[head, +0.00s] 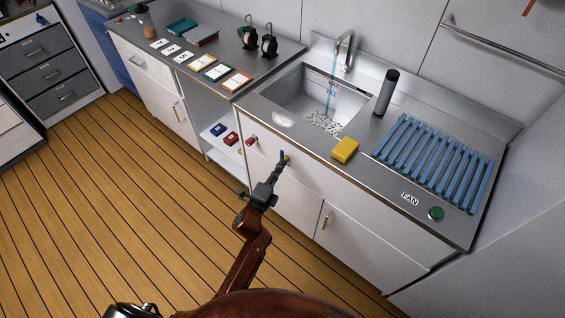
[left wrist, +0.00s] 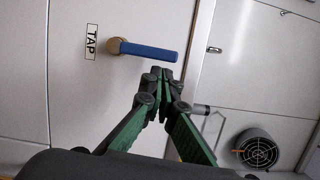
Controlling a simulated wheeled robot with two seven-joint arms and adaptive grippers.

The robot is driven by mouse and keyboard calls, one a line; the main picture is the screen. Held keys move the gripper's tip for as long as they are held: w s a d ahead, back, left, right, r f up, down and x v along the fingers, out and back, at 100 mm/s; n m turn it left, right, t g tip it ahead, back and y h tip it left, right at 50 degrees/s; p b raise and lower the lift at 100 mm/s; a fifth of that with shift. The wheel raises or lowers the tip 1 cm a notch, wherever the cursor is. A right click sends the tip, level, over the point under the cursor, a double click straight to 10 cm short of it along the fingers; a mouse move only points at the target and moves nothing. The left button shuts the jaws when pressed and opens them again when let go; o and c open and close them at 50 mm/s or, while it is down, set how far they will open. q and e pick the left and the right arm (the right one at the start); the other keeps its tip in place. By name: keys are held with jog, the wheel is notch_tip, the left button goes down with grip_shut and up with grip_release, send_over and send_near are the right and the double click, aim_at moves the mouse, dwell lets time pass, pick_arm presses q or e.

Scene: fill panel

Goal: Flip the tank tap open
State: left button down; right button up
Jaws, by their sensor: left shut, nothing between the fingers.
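The tap has a blue lever (left wrist: 150,51) on a round brass hub (left wrist: 116,46), mounted on a white cabinet front beside a TAP label (left wrist: 91,41). In the left wrist view the lever points right from the hub. In the head view the tap's blue lever (head: 282,155) shows small on the cabinet front below the sink. My left gripper (left wrist: 166,73) is shut and empty, its fingertips close to the lever's free end; I cannot tell whether they touch. It also shows in the head view (head: 277,170), just in front of the tap.
Above is a steel sink (head: 300,82) with a faucet (head: 345,48) and a pale blue strip below its spout. A yellow sponge (head: 345,150), blue rack (head: 430,160) and green FAN button (head: 436,214) are on the counter. An open shelf (head: 224,150) is left of the tap.

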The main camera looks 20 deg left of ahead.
pick_arm(q)
jog(key=s+a, duration=0.1)
jog(key=s, duration=0.9)
jog(key=shift+a+f, duration=0.25)
jog(key=shift+a, duration=0.15)
